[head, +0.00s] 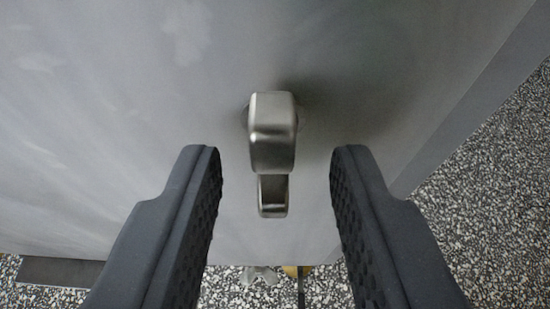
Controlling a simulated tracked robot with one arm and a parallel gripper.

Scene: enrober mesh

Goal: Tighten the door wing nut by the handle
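A brushed-metal handle (272,135) juts from the grey door panel (110,130) in the middle of the head view. A small silver winged piece (258,275), which looks like the wing nut, shows below the handle at the panel's lower edge. It is small and partly cut by that edge, so how tight it sits cannot be told. My gripper (276,152) is open, with one dark ribbed finger on each side of the handle. Clear gaps show on both sides, and the fingers touch nothing visible. The wing nut shows between the fingers, lower in the picture.
A small brass-yellow piece (298,270) and a thin dark upright part (301,292) show just right of the wing nut. Speckled floor (480,200) lies right of the panel and below it. A dark strip (58,271) runs along the panel's lower left edge. The panel around the handle is bare.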

